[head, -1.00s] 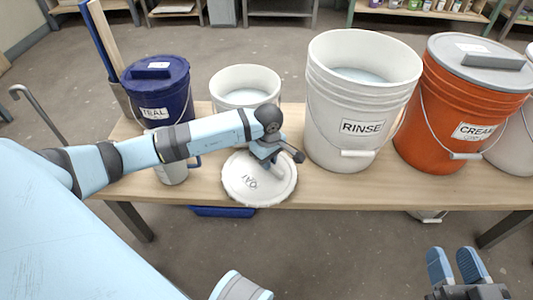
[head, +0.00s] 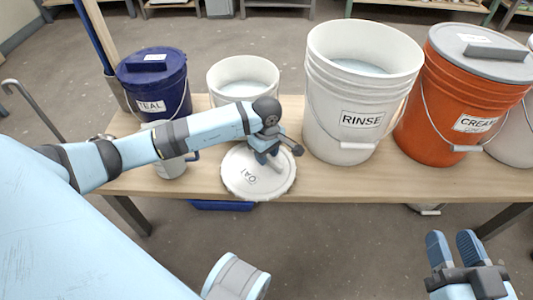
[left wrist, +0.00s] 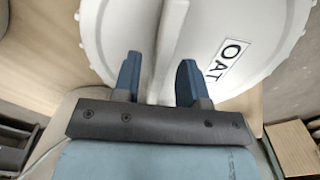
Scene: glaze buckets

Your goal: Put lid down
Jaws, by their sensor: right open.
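The round white lid (head: 243,180), marked OAT, is at the table's front edge, in front of the open white bucket (head: 243,76). It looks level; whether its underside fully touches the wood is unclear. My left gripper (head: 268,160) reaches down onto the lid. The OAT label (left wrist: 228,60) shows beside the right finger. My right gripper (head: 454,245) is open and empty, low at the right, in front of the table.
The blue TEAL bucket (head: 165,98) and a pale mug (head: 170,168) stand left on the wooden table (head: 390,182). The RINSE bucket (head: 350,95) is close right of the lid, then the orange lidded bucket (head: 440,120). A blue item (head: 222,205) lies below the table.

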